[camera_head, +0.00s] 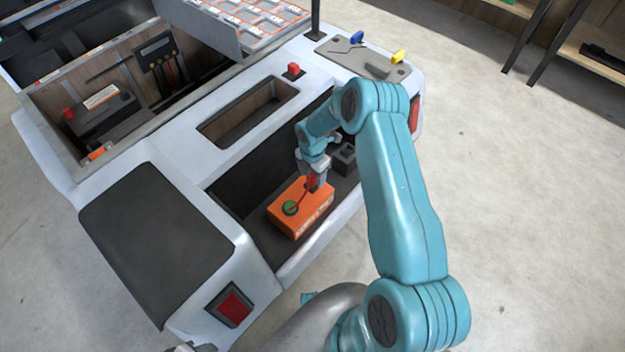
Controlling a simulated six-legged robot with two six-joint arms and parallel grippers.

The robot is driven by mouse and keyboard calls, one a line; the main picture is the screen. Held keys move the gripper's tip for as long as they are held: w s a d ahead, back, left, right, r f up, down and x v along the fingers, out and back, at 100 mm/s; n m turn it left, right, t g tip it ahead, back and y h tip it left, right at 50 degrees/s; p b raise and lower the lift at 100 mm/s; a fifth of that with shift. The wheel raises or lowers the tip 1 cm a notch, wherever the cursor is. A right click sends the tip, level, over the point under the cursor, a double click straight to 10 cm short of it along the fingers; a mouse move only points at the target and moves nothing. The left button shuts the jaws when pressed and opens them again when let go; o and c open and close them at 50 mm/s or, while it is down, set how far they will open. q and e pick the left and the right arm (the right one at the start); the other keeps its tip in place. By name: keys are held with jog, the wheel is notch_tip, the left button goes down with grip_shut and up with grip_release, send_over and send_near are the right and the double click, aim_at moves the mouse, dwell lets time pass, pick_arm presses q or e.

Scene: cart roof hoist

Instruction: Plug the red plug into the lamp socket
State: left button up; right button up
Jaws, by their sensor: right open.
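An orange box (312,222) with a green round part (290,208) on top sits in the open rear bay of the white cart. A small red piece (310,183), which looks like the red plug, is at its upper right, with a thin red line running toward the green part. My right gripper (313,186) points down at the red piece with its jaws open. The fingers partly hide it, and contact cannot be told. I cannot make out the lamp socket for certain. A dark block (344,158) stands in the bay behind the gripper. My left gripper is not in view.
The cart's rear lip (318,249) borders the bay. A grey panel (362,58) holds blue and yellow pieces. A raised tray (235,22) is at the top.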

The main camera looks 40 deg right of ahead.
jog(key=shift+f, duration=0.6)
jog(key=c, duration=1)
jog(key=shift+c, duration=0.2)
jog(key=shift+r, duration=0.15)
